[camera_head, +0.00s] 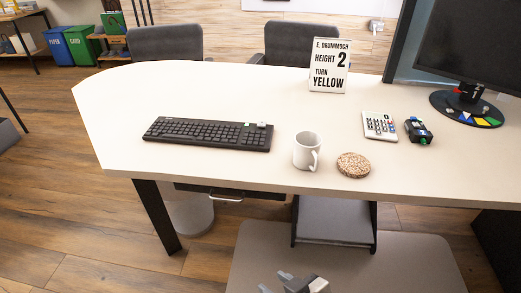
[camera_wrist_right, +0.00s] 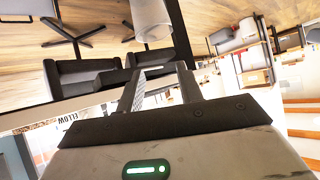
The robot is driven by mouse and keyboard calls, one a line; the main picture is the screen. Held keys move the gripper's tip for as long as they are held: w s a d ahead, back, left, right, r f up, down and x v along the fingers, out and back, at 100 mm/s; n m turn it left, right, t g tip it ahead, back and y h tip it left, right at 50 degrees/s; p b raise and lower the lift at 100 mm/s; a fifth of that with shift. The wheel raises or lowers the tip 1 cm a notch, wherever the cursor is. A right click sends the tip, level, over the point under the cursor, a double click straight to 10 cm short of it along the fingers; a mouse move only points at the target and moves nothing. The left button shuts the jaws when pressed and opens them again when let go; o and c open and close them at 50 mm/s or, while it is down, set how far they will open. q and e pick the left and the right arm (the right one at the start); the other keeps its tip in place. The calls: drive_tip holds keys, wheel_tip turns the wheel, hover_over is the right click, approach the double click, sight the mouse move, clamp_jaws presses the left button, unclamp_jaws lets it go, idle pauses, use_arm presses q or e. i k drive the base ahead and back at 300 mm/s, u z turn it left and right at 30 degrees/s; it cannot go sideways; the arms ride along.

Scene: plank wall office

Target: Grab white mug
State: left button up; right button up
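The white mug (camera_head: 303,152) stands upright on the pale desk (camera_head: 220,90) near its front edge, in the head view. Its handle points right and towards me. My right gripper (camera_head: 295,284) shows at the bottom edge of the head view, partly cut off, in front of the desk and well apart from the mug. In the right wrist view the two fingers of my right gripper (camera_wrist_right: 161,75) stand apart with nothing clearly held between them. I cannot make out the mug in that view. My left gripper is not in view.
A round cork-like coaster (camera_head: 353,165) lies right of the mug. A black keyboard (camera_head: 208,134) lies to its left. A calculator (camera_head: 380,125), a small dark device (camera_head: 418,130), a sign (camera_head: 329,66) and a monitor (camera_head: 472,45) stand farther back. The desk's left part is clear.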

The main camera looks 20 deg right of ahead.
sight(307, 145)
drive_tip(key=u, duration=0.05)
drive_tip(key=i, duration=0.3)
drive_tip(key=z, duration=1)
